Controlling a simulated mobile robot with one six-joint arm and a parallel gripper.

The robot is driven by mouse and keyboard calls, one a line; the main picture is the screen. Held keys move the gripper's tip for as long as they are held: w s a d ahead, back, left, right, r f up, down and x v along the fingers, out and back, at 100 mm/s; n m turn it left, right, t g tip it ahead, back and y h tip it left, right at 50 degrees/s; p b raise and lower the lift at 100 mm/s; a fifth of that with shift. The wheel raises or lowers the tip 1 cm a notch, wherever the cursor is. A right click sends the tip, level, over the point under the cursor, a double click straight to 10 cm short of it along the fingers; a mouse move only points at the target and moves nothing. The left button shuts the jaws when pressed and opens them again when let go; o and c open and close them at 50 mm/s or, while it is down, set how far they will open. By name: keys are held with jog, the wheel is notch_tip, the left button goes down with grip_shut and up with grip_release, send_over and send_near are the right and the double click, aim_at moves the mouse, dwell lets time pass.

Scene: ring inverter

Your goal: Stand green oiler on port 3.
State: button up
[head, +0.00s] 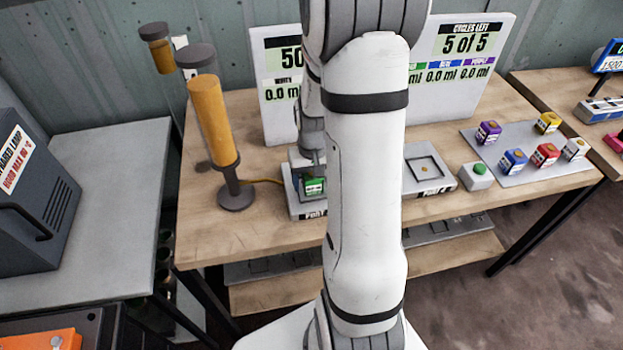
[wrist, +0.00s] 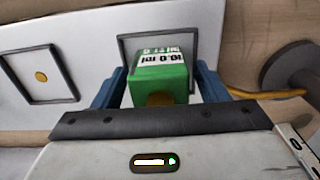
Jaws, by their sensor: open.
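The green oiler (head: 314,187) stands upright on the left port plate (head: 308,210), whose label reads "PORT" with its number hidden by my arm. In the wrist view the green oiler (wrist: 160,78) sits over a dark square outline (wrist: 122,50), with its white label facing up the picture. My gripper (head: 313,165) is low over it. In the wrist view my gripper (wrist: 162,88) is open, with one blue finger on each side of the oiler. Whether a finger touches it, I cannot tell.
A port with an empty square (wrist: 40,77) lies beside it in the wrist view. Another empty port (head: 428,168) is right of my arm. A lamp with an orange cylinder (head: 210,120) stands close on the left. Other coloured oilers stand on a grey tray (head: 510,168) at right.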

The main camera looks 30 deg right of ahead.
jog(key=shift+r, duration=0.1)
notch_tip(320, 180, up, 12)
jog(key=shift+f, duration=0.1)
jog(key=s+a+r+n+t, duration=0.2)
jog(key=s+a+r, duration=0.4)
jog(key=s+a, duration=0.6)
jog(key=shift+a+r+n+t, duration=0.2)
jog(key=shift+r+n+t, duration=0.2)
jog(key=shift+n, duration=0.2)
